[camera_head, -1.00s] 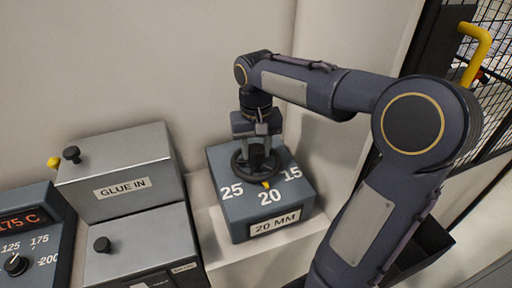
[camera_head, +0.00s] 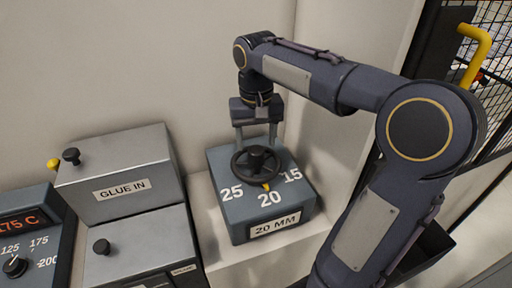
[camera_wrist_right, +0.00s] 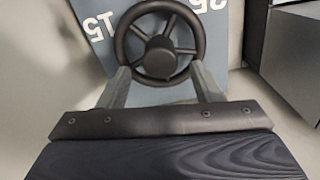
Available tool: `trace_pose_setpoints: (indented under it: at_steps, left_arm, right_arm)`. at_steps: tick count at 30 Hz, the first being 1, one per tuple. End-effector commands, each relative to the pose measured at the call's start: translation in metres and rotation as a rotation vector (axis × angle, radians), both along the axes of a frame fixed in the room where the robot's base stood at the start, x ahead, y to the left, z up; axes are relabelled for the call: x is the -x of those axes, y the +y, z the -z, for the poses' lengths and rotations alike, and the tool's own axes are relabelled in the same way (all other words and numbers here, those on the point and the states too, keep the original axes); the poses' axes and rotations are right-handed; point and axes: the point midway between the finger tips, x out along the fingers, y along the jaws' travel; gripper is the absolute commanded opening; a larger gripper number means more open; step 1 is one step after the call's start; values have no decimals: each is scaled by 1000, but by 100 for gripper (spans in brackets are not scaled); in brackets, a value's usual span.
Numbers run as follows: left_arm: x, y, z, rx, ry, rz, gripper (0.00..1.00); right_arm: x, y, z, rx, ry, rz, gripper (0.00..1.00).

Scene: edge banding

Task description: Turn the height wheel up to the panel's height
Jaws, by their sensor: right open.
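The height wheel (camera_head: 256,162) is a black spoked handwheel on top of a blue-grey box (camera_head: 232,205). Its yellow pointer (camera_head: 266,186) stands at the 20 mark, between 25 on the left and 15 on the right. A plate (camera_head: 275,223) on the box front reads 20 MM. My right gripper (camera_head: 256,142) is open, pointing down just behind and above the wheel, holding nothing. In the right wrist view the wheel (camera_wrist_right: 160,42) shows beyond the two spread fingers (camera_wrist_right: 162,88), which look clear of the hub. My left gripper is not in view.
Left of the wheel box stand a grey GLUE IN box (camera_head: 118,185) with black knobs and a temperature panel (camera_head: 30,235) reading 175 C. A wall rises behind. A mesh guard with a yellow handle (camera_head: 474,50) is at the right.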

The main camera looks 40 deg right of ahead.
Motion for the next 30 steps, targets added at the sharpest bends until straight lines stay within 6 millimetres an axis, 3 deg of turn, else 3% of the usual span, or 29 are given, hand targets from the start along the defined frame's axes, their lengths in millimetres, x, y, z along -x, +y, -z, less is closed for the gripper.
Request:
trace_pose_setpoints:
  at_steps: [3, 9, 26, 30]
  left_arm:
    - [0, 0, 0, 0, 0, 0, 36]
    - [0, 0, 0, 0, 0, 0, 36]
    - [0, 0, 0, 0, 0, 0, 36]
    - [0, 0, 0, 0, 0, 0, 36]
  right_arm:
    - [-1, 0, -21, 0, -4, -1, 59]
    - [0, 0, -38, 0, -1, -1, 59]
    - [1, 0, -39, -1, 0, -1, 59]
    - [12, 6, -37, -20, -31, -28, 59]
